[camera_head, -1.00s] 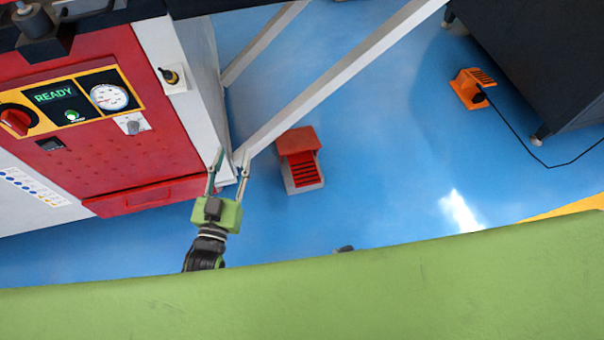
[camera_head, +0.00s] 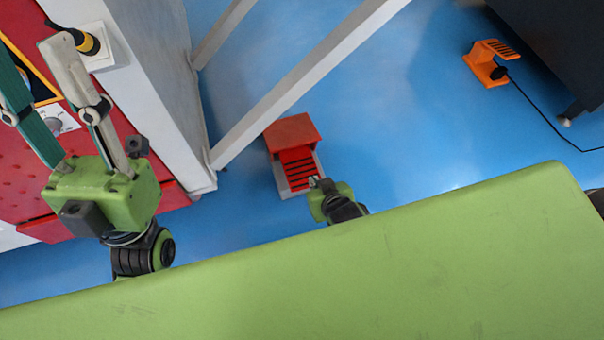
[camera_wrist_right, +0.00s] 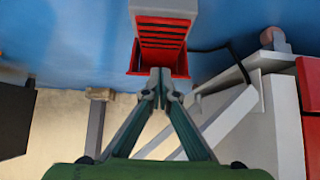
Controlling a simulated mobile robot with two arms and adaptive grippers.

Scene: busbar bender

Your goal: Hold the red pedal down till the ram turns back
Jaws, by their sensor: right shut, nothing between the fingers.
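The red pedal (camera_head: 296,158) stands on the blue floor in the head view, with a red hood, black-ribbed tread and grey base. It also shows at the top of the right wrist view (camera_wrist_right: 161,32). My right gripper (camera_head: 318,182) is at the pedal's near edge. In the right wrist view its fingertips (camera_wrist_right: 161,84) are together and empty, overlapping the hood's edge; I cannot tell whether they touch the pedal. My left gripper (camera_head: 32,48) is open and empty, large in front of the red machine (camera_head: 22,190). The ram is out of view.
A white machine post (camera_head: 150,75) and slanted white braces (camera_head: 300,80) stand left of and behind the pedal. An orange pedal (camera_head: 487,65) with a black cable sits by a dark cabinet (camera_head: 560,45) at right. The floor between the two pedals is clear.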

